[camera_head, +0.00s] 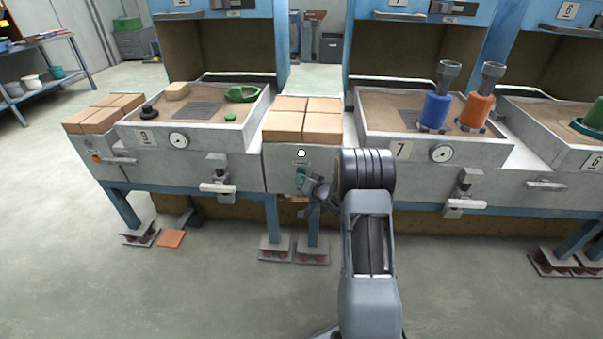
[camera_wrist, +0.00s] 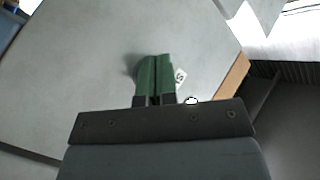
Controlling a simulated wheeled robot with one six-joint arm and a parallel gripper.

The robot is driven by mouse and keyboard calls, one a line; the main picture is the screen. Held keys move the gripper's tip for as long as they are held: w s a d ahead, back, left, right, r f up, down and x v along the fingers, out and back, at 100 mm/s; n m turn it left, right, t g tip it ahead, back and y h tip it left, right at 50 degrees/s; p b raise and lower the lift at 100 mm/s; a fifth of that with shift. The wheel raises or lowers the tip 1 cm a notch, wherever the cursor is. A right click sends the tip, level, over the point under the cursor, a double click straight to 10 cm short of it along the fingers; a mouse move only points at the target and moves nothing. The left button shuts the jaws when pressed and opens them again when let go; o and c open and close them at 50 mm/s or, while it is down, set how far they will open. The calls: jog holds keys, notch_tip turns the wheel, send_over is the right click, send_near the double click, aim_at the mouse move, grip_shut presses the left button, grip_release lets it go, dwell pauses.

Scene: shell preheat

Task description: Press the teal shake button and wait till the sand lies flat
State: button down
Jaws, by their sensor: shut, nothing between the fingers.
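My gripper (camera_head: 307,182) is at the grey front panel between bays 9 and 7. In the wrist view its two green fingers (camera_wrist: 154,60) are closed together, tips at the panel, with nothing visible between them. A teal patch (camera_head: 300,173) shows at the tips in the head view; I cannot tell how much is the button and how much my fingers, or whether they touch. The sand (camera_head: 160,108) in bay 9 and the sand (camera_head: 385,104) in bay 7 look mostly level, but fine relief is too small to see.
A white round lamp (camera_head: 301,153) sits above the teal patch. Tan blocks (camera_head: 303,123) stand above the panel. Levers (camera_head: 217,188) and (camera_head: 465,203) stick out on both sides. Bay 7 holds a blue funnelled flask (camera_head: 434,112) and an orange one (camera_head: 476,110). The floor in front is mostly free.

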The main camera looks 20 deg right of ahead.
jog(key=shift+s+a, duration=0.15)
jog(key=shift+s, duration=0.1)
jog(key=shift+s, duration=0.1)
jog(key=shift+s+a+p, duration=0.15)
jog(key=shift+s+a, duration=0.25)
jog(key=shift+s, duration=0.3)
jog(key=shift+s+a+p, duration=0.1)
jog(key=shift+s+a, duration=0.35)
jog(key=shift+s, duration=0.25)
jog(key=shift+s+a+p, duration=0.15)
jog(key=shift+s+a, duration=0.25)
jog(key=shift+s, duration=0.3)
jog(key=s+a+r+n+g+h+p, duration=0.1)
jog(key=s+a+r+g+h+p, duration=0.15)
jog(key=r+p, duration=0.95)
jog(key=s+a+r+g+h+p, duration=0.1)
jog(key=s+r+g+h+p, duration=0.4)
jog(key=r, duration=1.2)
jog(key=s+a+r+n+g+y+p, duration=0.1)
jog(key=s+a+r+g+p, duration=0.1)
jog(key=s+a+r+p, duration=0.2)
jog(key=s+a+r+n+g+y+p, duration=0.2)
jog(key=s+a+r+p, duration=0.2)
jog(key=s+r+p, duration=0.6)
jog(key=s+r, duration=0.2)
jog(key=s, duration=0.4)
jog(key=shift+s+r+g, duration=0.2)
jog(key=shift+s+g, duration=0.05)
jog(key=shift+g, duration=0.1)
